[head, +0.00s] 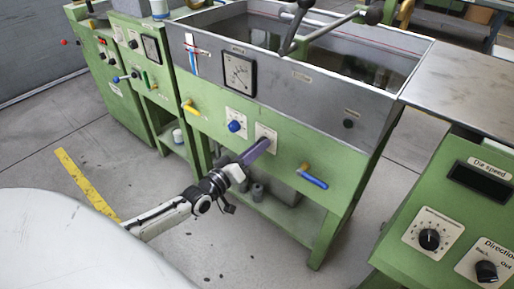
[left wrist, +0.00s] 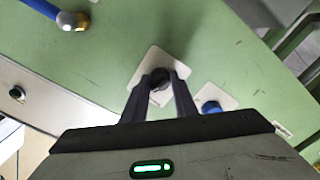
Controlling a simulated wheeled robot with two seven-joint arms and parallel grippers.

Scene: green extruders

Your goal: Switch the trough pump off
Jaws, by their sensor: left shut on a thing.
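My left gripper (head: 263,146) reaches the green front of the trough machine. It is shut on a dark round knob (left wrist: 160,84) on a pale square plate (left wrist: 146,66). In the left wrist view the two fingers of the gripper (left wrist: 160,90) stand on either side of the knob. In the head view the fingers hide the knob, and the plate (head: 270,132) shows around them. Its label and the knob's pointer cannot be read. My right gripper is not in view.
A blue knob (head: 235,126) on its own plate sits just left of my gripper. A blue-handled valve (head: 313,178) sticks out to the right and a yellow-handled one (head: 190,108) to the left. A grey trough (head: 290,84) with a dial is above. A green control panel (head: 455,215) stands at right.

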